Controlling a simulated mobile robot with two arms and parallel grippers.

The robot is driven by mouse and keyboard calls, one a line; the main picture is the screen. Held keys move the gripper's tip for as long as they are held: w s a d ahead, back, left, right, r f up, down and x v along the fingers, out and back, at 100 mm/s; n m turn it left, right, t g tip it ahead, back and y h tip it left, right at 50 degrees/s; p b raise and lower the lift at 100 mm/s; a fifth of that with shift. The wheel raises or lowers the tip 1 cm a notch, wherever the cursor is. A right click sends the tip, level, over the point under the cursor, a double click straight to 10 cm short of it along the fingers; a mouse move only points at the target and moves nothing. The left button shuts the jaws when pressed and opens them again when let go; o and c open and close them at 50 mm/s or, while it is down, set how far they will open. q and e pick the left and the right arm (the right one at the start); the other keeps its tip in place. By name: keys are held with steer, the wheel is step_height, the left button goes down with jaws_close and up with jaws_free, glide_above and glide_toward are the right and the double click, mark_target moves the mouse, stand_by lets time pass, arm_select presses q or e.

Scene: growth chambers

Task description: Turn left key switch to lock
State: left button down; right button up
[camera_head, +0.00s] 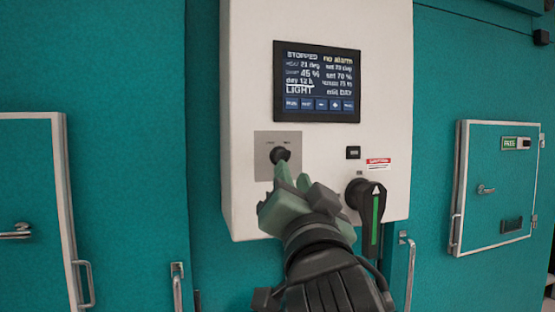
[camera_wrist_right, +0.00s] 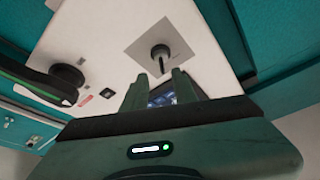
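The key switch (camera_head: 280,155) is a round black knob on a square grey plate (camera_head: 262,170), on the front of a white control box. In the right wrist view the key switch (camera_wrist_right: 160,52) shows a thin dark key part pointing down towards the fingers. My right gripper (camera_head: 293,177) is just below the switch in the head view. In the wrist view its two green fingers (camera_wrist_right: 158,78) stand apart with nothing between them, tips close to the key. I cannot tell whether they touch it. Small markings on the plate are unreadable. My left gripper is out of view.
A screen (camera_head: 318,82) is above the switch. A black rotary handle with a green stripe (camera_head: 374,225) is close to my gripper's right, below a small black button (camera_head: 353,153). Teal chamber doors with handles (camera_head: 482,190) flank the white box (camera_head: 240,60).

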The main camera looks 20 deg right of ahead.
mark_target(285, 155)
steer(key=shift+w+r, duration=0.3)
steer(key=shift+r, duration=0.05)
steer(key=p+x, duration=0.3)
steer(key=x, duration=0.4)
steer(key=shift+a+f, duration=0.1)
jaws_close()
